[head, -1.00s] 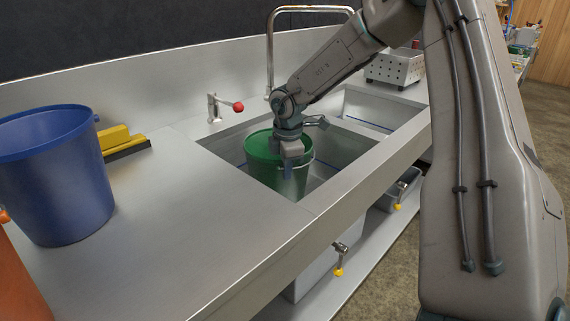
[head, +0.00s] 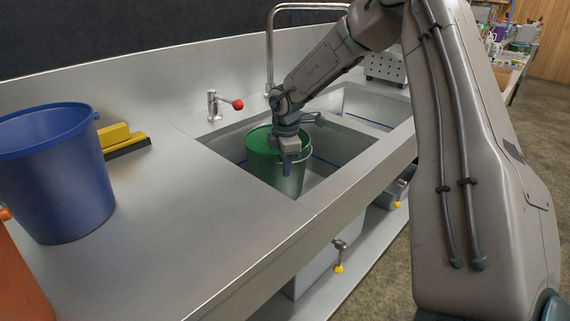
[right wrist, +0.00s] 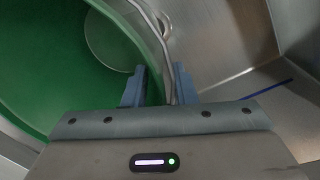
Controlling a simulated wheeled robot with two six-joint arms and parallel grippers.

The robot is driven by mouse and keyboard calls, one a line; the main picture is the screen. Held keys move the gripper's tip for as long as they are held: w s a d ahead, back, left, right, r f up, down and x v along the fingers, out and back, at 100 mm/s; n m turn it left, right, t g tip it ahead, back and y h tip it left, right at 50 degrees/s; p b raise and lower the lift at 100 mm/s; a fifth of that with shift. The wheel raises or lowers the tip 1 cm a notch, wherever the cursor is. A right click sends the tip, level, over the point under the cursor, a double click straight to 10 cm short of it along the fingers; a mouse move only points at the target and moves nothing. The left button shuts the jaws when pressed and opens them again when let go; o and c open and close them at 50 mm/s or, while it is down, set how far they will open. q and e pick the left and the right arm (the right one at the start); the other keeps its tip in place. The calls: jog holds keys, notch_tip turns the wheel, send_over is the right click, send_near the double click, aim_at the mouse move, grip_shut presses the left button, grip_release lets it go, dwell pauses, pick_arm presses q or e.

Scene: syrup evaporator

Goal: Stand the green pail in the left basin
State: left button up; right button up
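The green pail (head: 262,160) stands upright or nearly so inside the left basin (head: 232,150), near its middle. Its base is hidden by the basin's front edge, so I cannot tell if it touches the floor. My right gripper (head: 289,166) reaches down over the pail's near right rim. In the right wrist view its two blue fingers (right wrist: 160,88) are close together, one inside and one outside the green pail wall (right wrist: 60,60), with the rim and wire handle between them. It looks shut on the rim. My left gripper is out of view.
A red-knobbed tap (head: 225,104) and a tall faucet (head: 270,50) rise behind the basin. The counter's middle is clear.

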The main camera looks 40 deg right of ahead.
jog(key=shift+r, duration=0.15)
jog(key=shift+r+p, duration=0.2)
jog(key=shift+p, duration=0.2)
notch_tip(320, 180, up, 12)
jog(key=s, duration=0.1)
jog(key=shift+a+f, duration=0.15)
jog(key=shift+a, duration=0.15)
